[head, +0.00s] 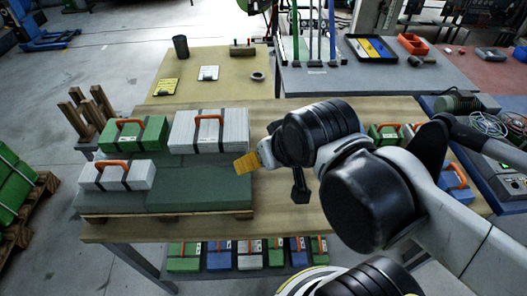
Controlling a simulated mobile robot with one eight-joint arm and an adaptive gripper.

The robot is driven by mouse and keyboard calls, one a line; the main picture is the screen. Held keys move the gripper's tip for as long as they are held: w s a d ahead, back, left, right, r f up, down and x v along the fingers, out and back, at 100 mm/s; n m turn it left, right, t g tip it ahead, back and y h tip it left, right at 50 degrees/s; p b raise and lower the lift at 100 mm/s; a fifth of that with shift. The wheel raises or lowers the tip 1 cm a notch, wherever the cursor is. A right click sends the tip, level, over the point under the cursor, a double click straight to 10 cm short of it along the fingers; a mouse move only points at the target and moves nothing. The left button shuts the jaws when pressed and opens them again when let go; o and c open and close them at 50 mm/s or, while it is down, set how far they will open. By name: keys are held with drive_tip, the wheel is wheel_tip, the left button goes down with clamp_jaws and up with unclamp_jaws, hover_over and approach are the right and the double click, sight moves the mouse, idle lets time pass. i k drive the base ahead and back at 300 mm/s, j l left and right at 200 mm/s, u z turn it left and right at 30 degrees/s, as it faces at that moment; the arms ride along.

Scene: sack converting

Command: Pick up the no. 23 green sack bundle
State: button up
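Several green sack bundles are in the head view, and I cannot read a number on any of them. One green bundle (136,136) with dark straps and an orange handle lies on the left stack. Another green bundle (384,138) shows beyond my arm at the right. More green bundles (184,258) are on the shelf under the table. My gripper (300,192) seems to be the dark part hanging below my wrist over the middle of the table, apart from the left stack. My arm hides much of it, and its fingers are not clear.
A white bundle (209,130) and a grey-white bundle (117,174) share the left stack. Wooden posts (86,112) stand at its left. A yellow-topped bench (215,75) and a dark tray (370,48) lie behind.

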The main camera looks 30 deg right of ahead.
sight(384, 134)
drive_tip(key=z, duration=1.7)
drive_tip(key=k+j+z, duration=0.2)
drive_tip(key=z, duration=0.2)
drive_tip(key=k+j+z, duration=0.2)
drive_tip(key=z, duration=0.2)
